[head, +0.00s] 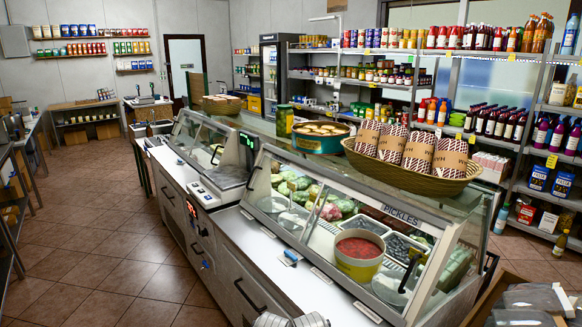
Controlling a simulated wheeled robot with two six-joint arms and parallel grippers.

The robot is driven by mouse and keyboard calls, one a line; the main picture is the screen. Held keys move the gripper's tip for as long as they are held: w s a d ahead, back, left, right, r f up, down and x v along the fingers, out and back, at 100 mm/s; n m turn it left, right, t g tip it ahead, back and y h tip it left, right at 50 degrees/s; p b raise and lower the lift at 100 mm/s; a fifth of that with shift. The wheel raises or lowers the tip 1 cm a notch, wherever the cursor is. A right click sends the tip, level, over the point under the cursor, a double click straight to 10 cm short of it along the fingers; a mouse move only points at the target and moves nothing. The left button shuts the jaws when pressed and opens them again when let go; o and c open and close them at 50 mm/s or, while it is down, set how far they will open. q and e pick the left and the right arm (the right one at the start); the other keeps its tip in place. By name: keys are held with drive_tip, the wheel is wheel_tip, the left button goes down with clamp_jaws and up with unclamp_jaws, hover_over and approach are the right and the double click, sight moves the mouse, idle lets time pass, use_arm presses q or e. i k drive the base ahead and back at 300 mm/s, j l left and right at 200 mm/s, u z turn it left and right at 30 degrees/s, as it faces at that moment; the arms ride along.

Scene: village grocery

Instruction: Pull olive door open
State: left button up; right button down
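No door in view is olive-coloured or marked olive, so I cannot tell which one is the olive door. The long glass deli case (290,232) stands on a white counter and has dark handles. Another handle (216,154) is on the far section. The near section bears a "PICKLES" label and its glass looks closed. White cabinet fronts (235,280) below also have dark handles and look shut.
Baskets (420,178) and tins (320,137) stand on top of the case. A scale (222,180) sits on the counter. Stocked shelves (460,130) line the right and back. A wooden crate (490,298) is at lower right. The tiled floor (90,250) at left is clear.

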sight(314, 175)
drive_tip(key=i+j+z, duration=0.2)
drive_tip(key=i+j, duration=0.2)
drive_tip(key=j, duration=0.25)
drive_tip(key=i+j+z, duration=0.1)
drive_tip(key=j, duration=0.25)
drive_tip(key=i+j+z, duration=0.1)
drive_tip(key=i+j, duration=0.2)
drive_tip(key=i+j+z, duration=0.1)
drive_tip(key=j, duration=0.3)
drive_tip(key=i+j+z, duration=0.1)
drive_tip(key=j, duration=0.3)
drive_tip(key=i, duration=0.1)
